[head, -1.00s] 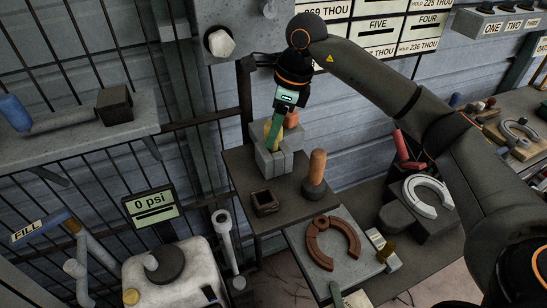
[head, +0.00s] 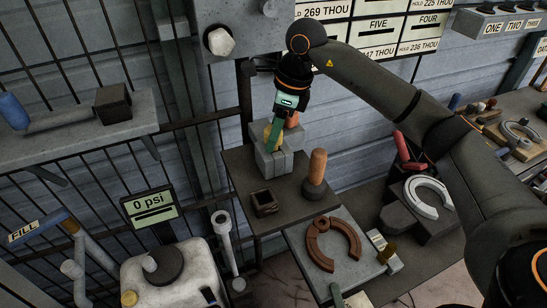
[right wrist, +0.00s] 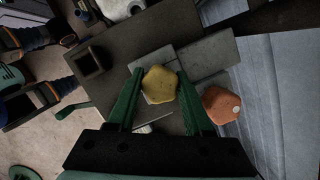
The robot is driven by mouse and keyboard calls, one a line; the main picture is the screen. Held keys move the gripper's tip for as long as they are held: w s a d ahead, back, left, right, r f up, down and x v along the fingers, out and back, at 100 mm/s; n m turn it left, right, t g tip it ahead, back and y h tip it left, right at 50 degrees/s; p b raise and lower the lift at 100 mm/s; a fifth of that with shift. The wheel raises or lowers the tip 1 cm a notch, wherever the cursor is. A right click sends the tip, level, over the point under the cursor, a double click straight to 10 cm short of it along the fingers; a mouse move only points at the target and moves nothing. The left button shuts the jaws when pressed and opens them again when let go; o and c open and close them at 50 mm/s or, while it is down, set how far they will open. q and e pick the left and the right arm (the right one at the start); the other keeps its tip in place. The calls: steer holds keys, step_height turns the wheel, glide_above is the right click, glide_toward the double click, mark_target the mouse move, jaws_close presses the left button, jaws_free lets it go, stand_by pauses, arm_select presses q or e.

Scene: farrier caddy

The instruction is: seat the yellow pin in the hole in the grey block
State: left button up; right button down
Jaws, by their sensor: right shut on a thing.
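The grey block (head: 272,162) stands on the dark shelf, upright, near its back edge. My right gripper (head: 271,140) points down just over the block and is shut on the yellow pin (head: 267,131). In the right wrist view the pin (right wrist: 159,84) shows its yellow many-sided head between the two green fingers, over the grey block (right wrist: 205,57). The fingers and the head hide the hole and the pin's lower end, so I cannot tell how deep it sits.
An orange peg (head: 292,119) stands close behind the block. A small dark open box (head: 264,202) and a brown-handled peg (head: 317,168) stand on the shelf in front. A plate with a brown horseshoe (head: 322,258) lies lower right. A wire fence is at left.

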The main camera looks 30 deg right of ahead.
steer(key=shift+f, duration=0.4)
stand_by(0.3)
steer(key=shift+c, duration=1.1)
jaws_free()
steer(key=v, duration=1.2)
steer(key=shift+r+b, duration=0.3)
